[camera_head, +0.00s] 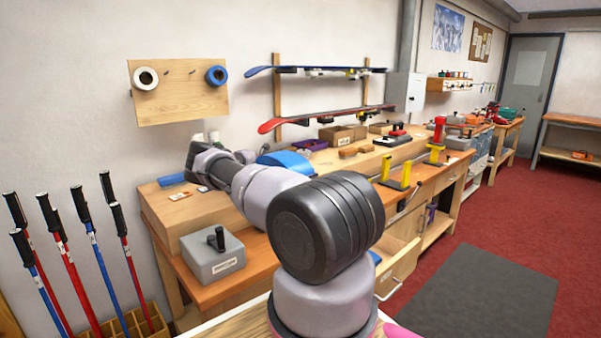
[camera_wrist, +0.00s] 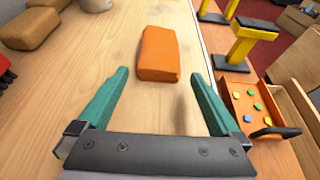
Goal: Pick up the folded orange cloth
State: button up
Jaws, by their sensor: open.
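The folded orange cloth (camera_wrist: 159,53) lies on the pale wooden bench top (camera_wrist: 110,60) in the wrist view, as a small thick rectangular pad. My gripper (camera_wrist: 159,76) is open and empty, with its two teal fingers spread wide. The cloth is just beyond the fingertips, about centred between them, and no finger visibly touches it. In the head view my arm covers part of the bench, and I cannot make out the cloth or the fingers there.
Brown blocks (camera_wrist: 27,28) and a grey round container (camera_wrist: 96,4) are at the upper left. Yellow-and-black vise stands (camera_wrist: 243,45) and an open drawer (camera_wrist: 262,130) with coloured pieces are to the right. A grey box (camera_head: 212,258) sits on the bench's near end.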

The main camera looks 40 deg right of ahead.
jog(key=shift+x, duration=1.1)
jog(key=shift+w, duration=0.1)
jog(key=c, duration=1.1)
